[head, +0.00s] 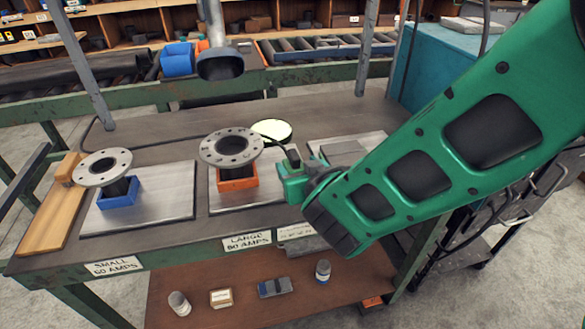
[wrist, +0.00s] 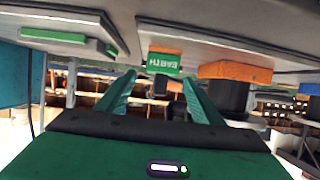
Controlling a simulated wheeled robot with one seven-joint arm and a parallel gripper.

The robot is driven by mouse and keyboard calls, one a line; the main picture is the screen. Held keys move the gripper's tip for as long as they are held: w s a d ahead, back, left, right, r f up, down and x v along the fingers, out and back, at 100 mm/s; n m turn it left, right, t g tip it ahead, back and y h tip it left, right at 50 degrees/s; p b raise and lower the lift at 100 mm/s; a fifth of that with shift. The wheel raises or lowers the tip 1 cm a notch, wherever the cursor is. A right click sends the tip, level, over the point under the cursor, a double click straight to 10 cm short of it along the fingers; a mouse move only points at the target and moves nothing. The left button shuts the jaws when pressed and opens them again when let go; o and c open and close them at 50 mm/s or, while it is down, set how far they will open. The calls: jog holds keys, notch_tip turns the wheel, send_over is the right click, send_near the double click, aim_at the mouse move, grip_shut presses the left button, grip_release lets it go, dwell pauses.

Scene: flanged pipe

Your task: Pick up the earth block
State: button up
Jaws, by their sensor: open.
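The earth block (wrist: 164,62), green with a white "EARTH" label and an orange part, shows in the upside-down wrist view, resting against a metal plate (wrist: 220,42). It sits beyond and between the fingertips of my gripper (wrist: 158,78), with a gap on each side. The green fingers are apart and hold nothing. In the head view my gripper (head: 292,174) is low over the right side of the middle metal plate (head: 225,197). There I cannot make out the block, which seems hidden by or merged with the green gripper.
A flanged pipe (head: 231,148) in an orange base (head: 238,180) stands just left of my gripper. A smaller flanged pipe (head: 103,168) in a blue base (head: 118,192) is further left. A yellow-green disc (head: 271,131) lies behind. A vertical pipe (head: 217,50) hangs above.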

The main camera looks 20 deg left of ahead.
aim_at(297, 165)
jog(key=shift+x, duration=1.9)
grip_shut()
jog(key=shift+r, duration=0.1)
